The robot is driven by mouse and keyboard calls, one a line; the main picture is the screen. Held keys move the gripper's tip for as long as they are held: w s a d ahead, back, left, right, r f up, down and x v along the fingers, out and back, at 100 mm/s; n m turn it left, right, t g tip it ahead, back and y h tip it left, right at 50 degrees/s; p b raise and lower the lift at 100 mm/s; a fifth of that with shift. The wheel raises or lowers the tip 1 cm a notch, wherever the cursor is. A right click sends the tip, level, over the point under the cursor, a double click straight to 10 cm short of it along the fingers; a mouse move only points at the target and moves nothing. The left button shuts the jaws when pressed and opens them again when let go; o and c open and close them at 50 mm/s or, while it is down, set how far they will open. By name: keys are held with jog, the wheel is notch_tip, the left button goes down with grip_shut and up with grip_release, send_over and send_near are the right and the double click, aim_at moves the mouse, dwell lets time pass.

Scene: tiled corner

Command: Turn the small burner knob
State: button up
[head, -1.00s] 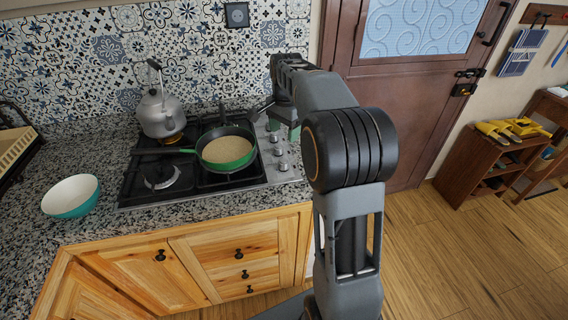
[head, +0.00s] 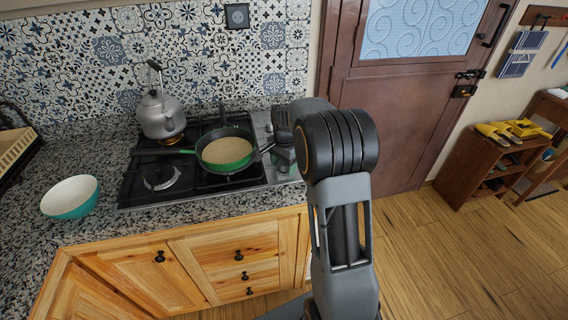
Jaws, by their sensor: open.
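The stove's burner knobs stand in a row on the steel strip (head: 261,121) at the right side of the hob. In the head view my gripper and forearm now cover most of that row, so I cannot tell which knob is the small burner's. My gripper (head: 276,155) is open, low over the knob strip, just right of the pan. Whether its fingers touch or straddle a knob is hidden. A flame shows under the kettle at the back left burner.
A green pan (head: 228,165) of grainy food sits close left of my gripper. A grey kettle (head: 160,115) stands on the back left burner. A teal and white bowl (head: 70,197) is on the granite counter. The front left burner (head: 160,178) is bare.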

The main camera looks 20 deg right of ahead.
jog(key=c, duration=0.9)
jog(key=shift+n, duration=0.3)
jog(key=n, duration=0.4)
jog(key=shift+n+p, duration=0.3)
jog(key=shift+p, duration=0.05)
jog(key=n, duration=0.5)
jog(key=shift+n, duration=0.4)
jog(key=o, duration=0.9)
